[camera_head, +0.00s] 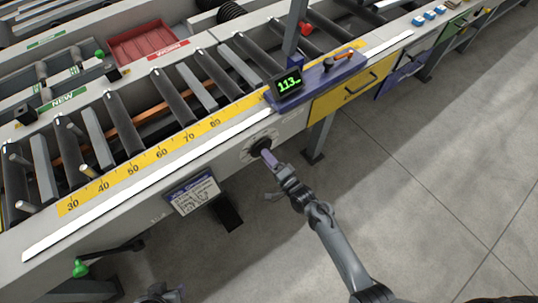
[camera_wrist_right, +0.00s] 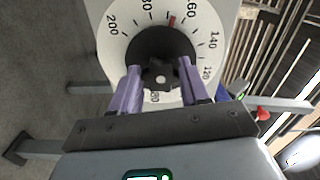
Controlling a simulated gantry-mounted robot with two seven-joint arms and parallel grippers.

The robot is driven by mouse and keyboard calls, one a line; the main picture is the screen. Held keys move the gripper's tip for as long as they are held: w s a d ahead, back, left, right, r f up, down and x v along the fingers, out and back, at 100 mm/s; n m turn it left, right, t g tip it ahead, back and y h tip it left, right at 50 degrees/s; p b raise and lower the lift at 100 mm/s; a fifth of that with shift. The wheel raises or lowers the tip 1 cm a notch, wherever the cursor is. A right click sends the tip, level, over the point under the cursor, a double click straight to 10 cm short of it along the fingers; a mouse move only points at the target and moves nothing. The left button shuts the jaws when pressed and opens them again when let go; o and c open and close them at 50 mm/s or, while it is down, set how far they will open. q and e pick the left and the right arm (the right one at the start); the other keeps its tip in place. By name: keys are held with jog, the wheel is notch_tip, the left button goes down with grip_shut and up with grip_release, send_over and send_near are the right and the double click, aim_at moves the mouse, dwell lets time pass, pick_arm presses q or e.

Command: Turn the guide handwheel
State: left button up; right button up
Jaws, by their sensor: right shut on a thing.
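The guide handwheel (camera_head: 259,142) is a dark round knob on the front rail of the runout table, with a pale dial around it. In the right wrist view the black knob (camera_wrist_right: 160,48) sits in a white numbered dial (camera_wrist_right: 209,43), with a red mark near 160. My right gripper (camera_head: 264,154) reaches it from the front; its two purple fingers (camera_wrist_right: 162,78) are shut on the knob, one on each side. My left gripper (camera_head: 165,294) shows only partly at the bottom edge, away from the wheel; its jaw state is unclear.
A green-lit display (camera_head: 289,84) reads about 113 above the rail. A yellow scale strip (camera_head: 130,167) runs along the rollers. A card (camera_head: 193,194) hangs below the rail, left of the wheel. Open floor lies in front.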

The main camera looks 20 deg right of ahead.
jog(key=m+p, duration=0.1)
jog(key=m, duration=0.2)
jog(key=m+p, duration=0.2)
jog(key=m, duration=0.2)
jog(key=m+p, duration=0.2)
jog(key=m, duration=0.1)
jog(key=shift+r, duration=0.25)
jog(key=shift+d+m, duration=0.1)
jog(key=shift+m, duration=0.3)
jog(key=o, duration=1.1)
jog(key=shift+c, duration=0.2)
